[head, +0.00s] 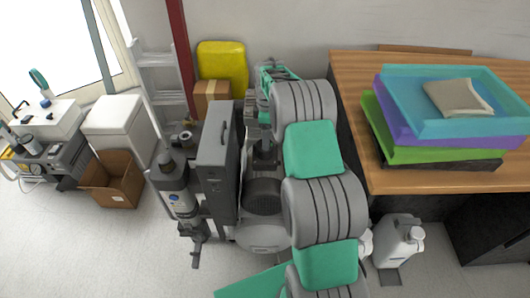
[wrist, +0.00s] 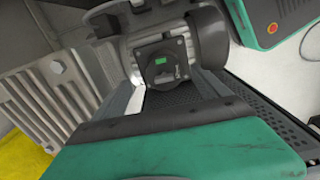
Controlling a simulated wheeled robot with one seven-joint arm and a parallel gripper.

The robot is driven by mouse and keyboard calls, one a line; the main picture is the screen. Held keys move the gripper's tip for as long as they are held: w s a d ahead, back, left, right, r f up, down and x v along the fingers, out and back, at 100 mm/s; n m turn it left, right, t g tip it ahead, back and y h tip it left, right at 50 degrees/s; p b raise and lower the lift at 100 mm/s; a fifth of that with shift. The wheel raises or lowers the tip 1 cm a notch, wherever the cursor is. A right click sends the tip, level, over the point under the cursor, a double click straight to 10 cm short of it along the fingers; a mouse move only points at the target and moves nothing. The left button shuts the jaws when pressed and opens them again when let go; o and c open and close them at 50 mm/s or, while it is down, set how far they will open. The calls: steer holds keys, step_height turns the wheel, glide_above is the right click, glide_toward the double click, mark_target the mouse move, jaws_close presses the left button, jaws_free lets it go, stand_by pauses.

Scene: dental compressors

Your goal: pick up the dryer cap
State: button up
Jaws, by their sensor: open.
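In the head view a dark cap, which looks like the dryer cap (head: 165,159), tops an upright grey cylinder with a blue label, left of the tall grey cabinet. I cannot make it out for certain in the wrist view. My gripper (wrist: 165,92) is open in the wrist view, its two grey fingers apart with nothing held between them. Beyond them is a grey machine housing with a dark square plate and green label (wrist: 160,62). In the head view my arm reaches over the compressor, right of the cylinder, and the fingers are not clear there.
A tall grey cabinet (head: 217,165) stands between the cylinder and my arm. A yellow container (head: 224,64) and cardboard box (head: 212,100) are behind. An open carton (head: 113,180) is at left. A wooden desk (head: 420,181) with stacked trays (head: 455,125) is at right.

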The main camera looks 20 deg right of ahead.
steer(key=f, duration=0.7)
steer(key=shift+s+a+f, duration=0.1)
steer(key=shift+s+a, duration=0.1)
steer(key=shift+a, duration=0.05)
steer(key=c, duration=1.5)
steer(key=shift+c, duration=0.3)
steer(key=shift+r, duration=0.2)
